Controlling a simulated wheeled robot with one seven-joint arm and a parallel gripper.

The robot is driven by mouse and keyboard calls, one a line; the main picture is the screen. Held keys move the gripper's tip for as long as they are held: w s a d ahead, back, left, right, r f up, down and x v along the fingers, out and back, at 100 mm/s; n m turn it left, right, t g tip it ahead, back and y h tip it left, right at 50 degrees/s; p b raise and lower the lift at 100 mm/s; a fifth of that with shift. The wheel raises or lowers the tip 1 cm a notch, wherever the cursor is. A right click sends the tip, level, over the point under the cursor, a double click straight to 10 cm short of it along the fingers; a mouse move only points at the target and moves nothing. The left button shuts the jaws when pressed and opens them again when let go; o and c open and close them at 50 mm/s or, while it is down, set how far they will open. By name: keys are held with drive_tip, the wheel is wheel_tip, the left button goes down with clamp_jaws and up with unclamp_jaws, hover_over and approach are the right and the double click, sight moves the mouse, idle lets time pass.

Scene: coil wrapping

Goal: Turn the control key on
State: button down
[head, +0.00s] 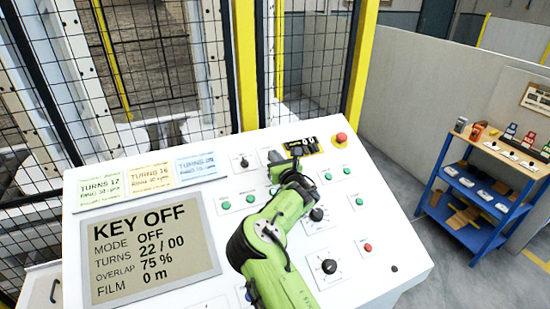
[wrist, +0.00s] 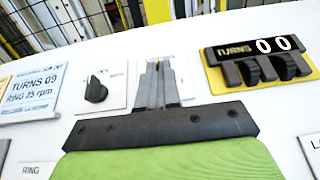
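The control panel's screen (head: 150,243) reads KEY OFF, MODE OFF, TURNS 22 / 00. My gripper (head: 296,152) is over the upper part of the white sloping panel (head: 215,275). In the wrist view my gripper's two narrow grey fingers (wrist: 158,68) are close together in front of a white plate (wrist: 184,82). Whatever is on that plate at the fingertips is hidden, and I cannot tell whether they touch or hold it. A black knob (wrist: 96,90) on its own plate is just left of the fingers; it also shows in the head view (head: 244,162). No key is clearly visible.
A black TURNS counter (wrist: 258,52) reading 00 sits on a yellow plate right of the fingers. A red button (head: 341,138) is at the panel's top right. Green buttons and black dials surround my arm. A mesh fence stands behind; a blue shelf (head: 473,212) stands right.

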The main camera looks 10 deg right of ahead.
drive_tip(key=shift+f+h, duration=0.1)
drive_tip(key=shift+h, duration=0.2)
drive_tip(key=m+h+b, duration=0.1)
drive_tip(key=b, duration=0.1)
drive_tip(key=m+h+b, duration=0.1)
drive_tip(key=m+h, duration=0.1)
drive_tip(key=shift+a+f+m+b, duration=0.1)
drive_tip(key=shift+a+m+b, duration=0.2)
drive_tip(key=shift+a+b, duration=0.1)
drive_tip(key=m+h, duration=0.3)
drive_tip(key=h, duration=0.1)
drive_tip(key=shift+a+r+g, duration=0.2)
drive_tip(key=shift+a+g, duration=0.05)
drive_tip(key=shift+g, duration=0.05)
drive_tip(key=m+h, duration=0.1)
drive_tip(key=m+g+h+p, duration=0.1)
drive_tip(key=m, duration=0.1)
drive_tip(key=m+g+h+p, duration=0.1)
drive_tip(key=h, duration=0.1)
drive_tip(key=shift+w+a+r+m, duration=0.15)
drive_tip(key=shift+a+r+m, duration=0.15)
drive_tip(key=shift+m, duration=0.1)
drive_tip(key=m+g+h+p, duration=0.2)
drive_tip(key=p, duration=0.1)
drive_tip(key=shift+w+m+g, duration=0.15)
drive_tip(key=shift+m+g, duration=0.25)
drive_tip(key=shift+m+g+h, duration=0.3)
drive_tip(key=c, duration=1.3)
unclamp_jaws()
drive_tip(key=shift+c, duration=0.2)
